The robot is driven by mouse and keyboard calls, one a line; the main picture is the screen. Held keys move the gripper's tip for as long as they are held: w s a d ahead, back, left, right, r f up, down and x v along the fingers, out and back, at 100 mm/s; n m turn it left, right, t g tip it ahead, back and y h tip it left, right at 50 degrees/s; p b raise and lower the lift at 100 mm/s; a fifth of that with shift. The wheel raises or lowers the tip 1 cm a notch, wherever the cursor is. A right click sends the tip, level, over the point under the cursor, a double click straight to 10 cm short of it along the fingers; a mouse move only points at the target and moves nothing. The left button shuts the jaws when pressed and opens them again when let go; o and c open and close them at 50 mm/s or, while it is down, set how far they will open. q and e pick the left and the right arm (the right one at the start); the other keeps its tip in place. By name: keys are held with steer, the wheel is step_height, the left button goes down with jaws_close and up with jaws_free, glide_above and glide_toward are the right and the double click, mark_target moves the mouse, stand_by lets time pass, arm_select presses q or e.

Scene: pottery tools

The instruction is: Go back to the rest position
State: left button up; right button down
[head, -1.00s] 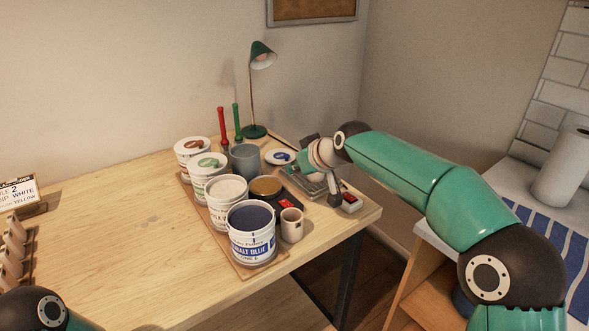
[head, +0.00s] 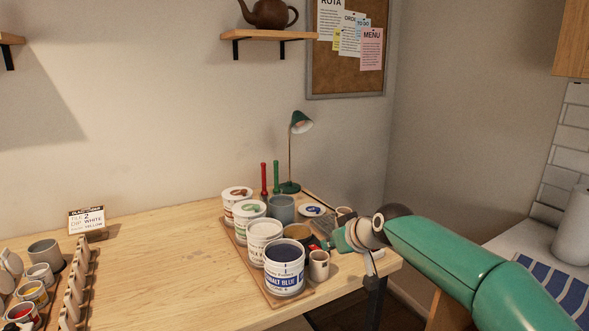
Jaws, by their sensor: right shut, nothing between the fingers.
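My right gripper (head: 368,262) is at the right end of the wooden table (head: 165,262), by the table's right edge. Its fingers are shut with nothing seen between them, and its wrist hides part of what lies behind it. It is beside a small white cup (head: 319,265) and to the right of the glaze buckets, apart from the cobalt blue bucket (head: 284,271). My left gripper is out of the picture.
Other buckets (head: 265,243) stand on a board with a grey-blue cup (head: 282,208). A green lamp (head: 290,160) stands behind. A label card (head: 87,219), a rack (head: 75,290) and small pots (head: 40,272) are at the left. The table's middle is clear.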

steer(key=s+d+f+m+g, duration=0.15)
steer(key=s+f, duration=0.25)
steer(key=f, duration=0.6)
steer(key=s+d+f+g+h, duration=0.1)
steer(key=s+d+f+g, duration=0.2)
steer(key=f, duration=0.8)
steer(key=s+d+f+m+g, duration=0.1)
steer(key=s+d+f, duration=0.1)
steer(key=s+f, duration=0.6)
steer(key=s+a+f+m+g, duration=0.1)
steer(key=s+f, duration=0.4)
steer(key=s, duration=0.3)
steer(key=s+a+f+m, duration=0.1)
steer(key=s+f, duration=0.3)
steer(key=s, duration=0.5)
steer(key=s+f+m+g, duration=0.1)
steer(key=s+f+m, duration=0.2)
steer(key=s+f, duration=0.2)
steer(key=s, duration=0.3)
steer(key=shift+s+a+f+g, duration=0.3)
steer(key=shift+s+a+g, duration=0.05)
steer(key=shift+a, duration=0.05)
